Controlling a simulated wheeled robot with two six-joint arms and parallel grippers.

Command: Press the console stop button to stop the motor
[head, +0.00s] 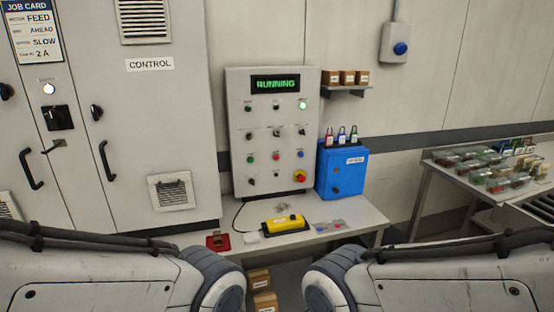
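The console (263,120) is a grey upright panel standing on a bench. Its display (276,84) reads RUNNING in green. A lamp (303,105) at its upper right glows green. The lower row has a green button (250,158) and a red button (276,157) beside it; their labels are too small to read. A red mushroom button (300,176) on a yellow base sits at the lower right of the console. Both my arms show only as links along the bottom edge. Neither gripper is in view, and nothing of mine touches the console.
The bench (350,215) holds a yellow pendant box (285,223), a red item (218,242) and a blue lock box (341,170). A grey control cabinet (140,100) stands left. A blue wall button (400,48) is upper right. A side table (430,180) carries trays.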

